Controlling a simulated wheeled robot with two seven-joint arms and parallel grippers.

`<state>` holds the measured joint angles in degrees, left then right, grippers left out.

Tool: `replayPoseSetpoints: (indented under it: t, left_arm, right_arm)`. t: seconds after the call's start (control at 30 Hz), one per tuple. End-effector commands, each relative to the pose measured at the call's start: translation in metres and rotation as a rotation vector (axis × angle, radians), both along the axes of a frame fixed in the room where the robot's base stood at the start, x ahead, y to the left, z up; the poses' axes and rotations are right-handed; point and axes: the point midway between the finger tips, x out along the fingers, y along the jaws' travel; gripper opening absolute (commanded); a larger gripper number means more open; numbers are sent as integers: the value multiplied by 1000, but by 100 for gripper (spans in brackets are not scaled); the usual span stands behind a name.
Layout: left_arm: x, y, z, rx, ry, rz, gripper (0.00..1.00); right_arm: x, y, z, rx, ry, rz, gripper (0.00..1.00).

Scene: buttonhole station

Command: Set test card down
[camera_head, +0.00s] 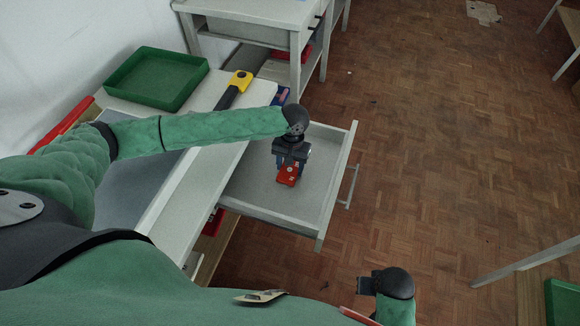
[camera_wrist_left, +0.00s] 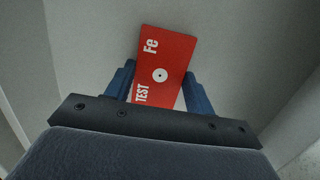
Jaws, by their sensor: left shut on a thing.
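The red test card (camera_head: 288,176) is in my left gripper (camera_head: 290,163), over the open drawer (camera_head: 250,187). In the left wrist view the card (camera_wrist_left: 165,65) shows the words "TEST" and "Fe" and a white ring. The blue fingers of my left gripper (camera_wrist_left: 159,90) are shut on its two sides. The drawer's pale floor (camera_wrist_left: 235,50) lies behind the card; I cannot tell whether the card touches it. My right gripper (camera_head: 366,284) is low in the head view, away from the drawer, and its jaws are too unclear to read.
A green tray (camera_head: 143,104) and a black tool with a yellow end (camera_head: 240,80) lie on the worktop left of the drawer. The drawer's front panel and handle (camera_head: 349,186) stick out over the parquet floor (camera_head: 450,150). Another table (camera_head: 245,12) stands at the back.

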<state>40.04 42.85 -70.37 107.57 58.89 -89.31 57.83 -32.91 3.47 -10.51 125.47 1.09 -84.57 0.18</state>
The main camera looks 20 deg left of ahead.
Motion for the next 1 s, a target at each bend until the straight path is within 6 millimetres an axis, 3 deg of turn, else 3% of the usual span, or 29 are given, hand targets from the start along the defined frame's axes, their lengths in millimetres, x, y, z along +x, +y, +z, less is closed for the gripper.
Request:
replayPoseSetpoints:
  t: [0.53, 0.57, 0.67, 1.0]
  left_arm:
    - [0, 0, -2, 0, 0, 0, 30]
    - [0, 0, -2, 0, 0, 0, 58]
    - [0, 0, -2, 0, 0, 0, 76]
    - [0, 0, -2, 0, 0, 0, 76]
  right_arm:
    - [-1, 0, -5, -1, 1, 1, 0]
    - [-1, 0, -7, -1, 2, 1, 0]
    - [-2, -1, -9, -3, 6, 1, 0]
    - [0, -1, -8, -3, 3, 1, 0]
